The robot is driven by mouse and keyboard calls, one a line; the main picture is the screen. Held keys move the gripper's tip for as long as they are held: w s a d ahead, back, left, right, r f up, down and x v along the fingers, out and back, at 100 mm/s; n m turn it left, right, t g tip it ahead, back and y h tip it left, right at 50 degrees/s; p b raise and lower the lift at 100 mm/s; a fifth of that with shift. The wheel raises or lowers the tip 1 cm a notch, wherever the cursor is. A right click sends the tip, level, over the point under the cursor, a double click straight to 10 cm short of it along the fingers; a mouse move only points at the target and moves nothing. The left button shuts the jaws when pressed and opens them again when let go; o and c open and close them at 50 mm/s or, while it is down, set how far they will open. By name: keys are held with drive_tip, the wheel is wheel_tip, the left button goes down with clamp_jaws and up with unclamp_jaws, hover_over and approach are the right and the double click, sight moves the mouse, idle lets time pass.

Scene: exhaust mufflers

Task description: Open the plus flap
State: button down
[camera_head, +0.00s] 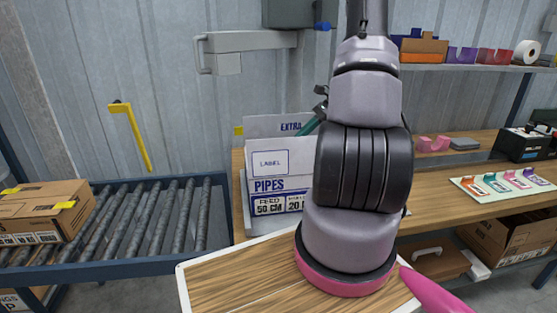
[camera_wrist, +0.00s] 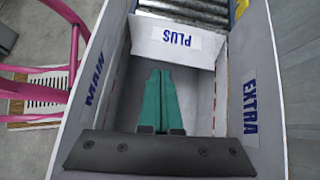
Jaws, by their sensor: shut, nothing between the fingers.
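The plus flap (camera_wrist: 158,40) is a white panel with a blue PLUS label at the far end of an open white box in the wrist view. Its lower edge borders the shadowed inside of the box. My gripper (camera_wrist: 160,71) has teal fingers shut together, with nothing between them. The fingertips point at the flap's lower edge; I cannot tell if they touch it. In the head view the box (camera_head: 265,185) stands behind my arm, which hides its right part. A bit of teal finger shows beside the extra flap.
The main flap (camera_wrist: 93,85) is on the left and the extra flap (camera_wrist: 262,60) on the right, both spread upright or outward. A roller conveyor (camera_head: 150,222) with a cardboard box (camera_head: 40,215) is at left. A wooden bench (camera_head: 465,205) and shelf are at right.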

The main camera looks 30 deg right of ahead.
drive_tip(key=shift+m, duration=0.7)
drive_tip(key=a+f, duration=0.2)
drive_tip(key=f, duration=0.1)
drive_tip(key=w+a+f, duration=0.1)
drive_tip(key=a+f, duration=0.1)
drive_tip(key=f, duration=0.1)
drive_tip(key=w+a+f, duration=0.1)
drive_tip(key=a+f, duration=0.1)
drive_tip(key=f, duration=0.1)
drive_tip(key=shift+w+f, duration=0.15)
drive_tip(key=shift+w, duration=0.05)
drive_tip(key=shift+w, duration=0.1)
